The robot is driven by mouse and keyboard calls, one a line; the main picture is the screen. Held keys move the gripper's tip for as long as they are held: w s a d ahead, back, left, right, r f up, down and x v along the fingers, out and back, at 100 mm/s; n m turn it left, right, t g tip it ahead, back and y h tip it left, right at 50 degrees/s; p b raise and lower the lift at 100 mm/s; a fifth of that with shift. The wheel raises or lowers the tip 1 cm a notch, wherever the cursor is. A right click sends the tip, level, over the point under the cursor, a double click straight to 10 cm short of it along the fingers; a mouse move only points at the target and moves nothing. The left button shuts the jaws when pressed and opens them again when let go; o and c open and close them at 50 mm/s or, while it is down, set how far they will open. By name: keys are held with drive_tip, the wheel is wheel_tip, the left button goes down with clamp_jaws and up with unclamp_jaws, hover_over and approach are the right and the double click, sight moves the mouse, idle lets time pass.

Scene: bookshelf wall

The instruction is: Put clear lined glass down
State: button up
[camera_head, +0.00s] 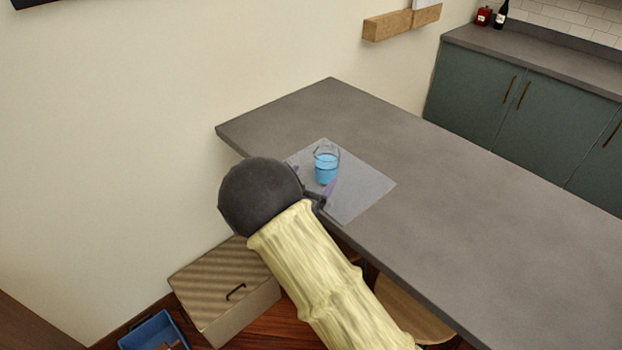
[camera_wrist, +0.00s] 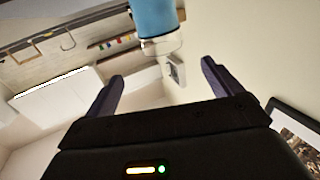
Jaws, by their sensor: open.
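The clear glass (camera_head: 326,166) holds blue liquid and stands upright on a grey mat (camera_head: 362,188) near the corner of the long grey table (camera_head: 430,160). My gripper (camera_head: 312,178) is close on the near side of the glass, low over the mat, partly hidden by my dark wrist. In the wrist view the gripper (camera_wrist: 161,69) has its two dark fingers spread wide with nothing held between them. The glass (camera_wrist: 155,18) appears there upside down at the top edge, beyond the fingertips and partly cut off. Lines on the glass are too small to tell.
A round stool (camera_head: 412,310) is under the near edge. The table to the right is clear. Green cabinets (camera_head: 525,110) stand behind.

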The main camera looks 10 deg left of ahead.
drive_tip(key=d+r+n+g+y, duration=0.1)
drive_tip(key=d+g+y, duration=0.4)
drive_tip(key=d, duration=0.6)
drive_tip(key=s+d+g, duration=0.3)
drive_tip(key=s+d, duration=0.2)
drive_tip(key=s, duration=0.3)
drive_tip(key=s+d+r+n+g, duration=0.1)
drive_tip(key=s+d+g, duration=0.2)
drive_tip(key=s+d, duration=0.2)
drive_tip(key=s+d+n+g, duration=0.1)
drive_tip(key=s+d+g, duration=0.2)
drive_tip(key=s, duration=0.8)
drive_tip(key=shift+s+d+r+g, duration=0.15)
drive_tip(key=shift+d+g, duration=0.25)
drive_tip(key=shift+d, duration=0.6)
drive_tip(key=shift+r+p, duration=0.6)
